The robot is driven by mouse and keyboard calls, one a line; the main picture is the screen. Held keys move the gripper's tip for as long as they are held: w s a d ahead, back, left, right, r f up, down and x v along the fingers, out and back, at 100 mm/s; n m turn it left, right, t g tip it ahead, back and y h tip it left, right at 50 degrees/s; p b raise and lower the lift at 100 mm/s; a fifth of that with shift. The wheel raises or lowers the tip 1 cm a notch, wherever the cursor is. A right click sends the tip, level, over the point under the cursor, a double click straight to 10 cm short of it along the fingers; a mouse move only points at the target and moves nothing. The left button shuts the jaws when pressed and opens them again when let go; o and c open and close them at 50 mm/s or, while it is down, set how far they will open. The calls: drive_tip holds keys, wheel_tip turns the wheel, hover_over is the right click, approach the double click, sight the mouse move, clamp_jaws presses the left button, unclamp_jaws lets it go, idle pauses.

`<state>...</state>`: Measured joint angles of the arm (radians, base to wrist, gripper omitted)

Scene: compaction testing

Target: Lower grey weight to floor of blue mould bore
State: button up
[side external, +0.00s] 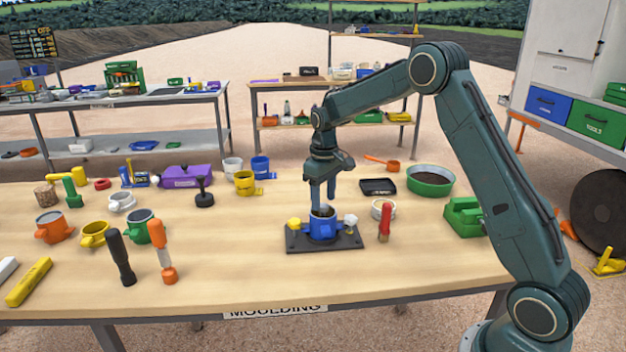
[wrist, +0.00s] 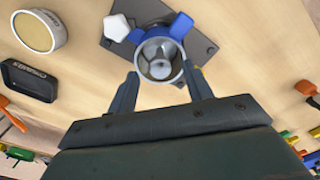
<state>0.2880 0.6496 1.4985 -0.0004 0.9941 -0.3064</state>
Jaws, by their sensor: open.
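The blue mould (side external: 322,228) stands upright on a dark base plate (side external: 345,243) near the table's middle; it also shows at the top of the wrist view (wrist: 181,26). A grey weight (wrist: 159,69) shows within the round mouth of the bore in the wrist view. How deep it sits I cannot tell. My gripper (side external: 321,206) points down right over the mould. In the wrist view its two fingers are apart, one on either side of the mould's mouth (wrist: 163,84). The mould wall hides the lower part of the weight.
A yellow knob (side external: 294,224) and a white knob (side external: 350,221) flank the mould on the plate. A red-handled tool (side external: 385,221) and a pale round dish (side external: 382,209) stand close on the right. A black tray (side external: 378,187) lies behind.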

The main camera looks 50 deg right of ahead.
drive_tip(key=shift+r, duration=1.65)
wheel_tip(320, 180, up, 14)
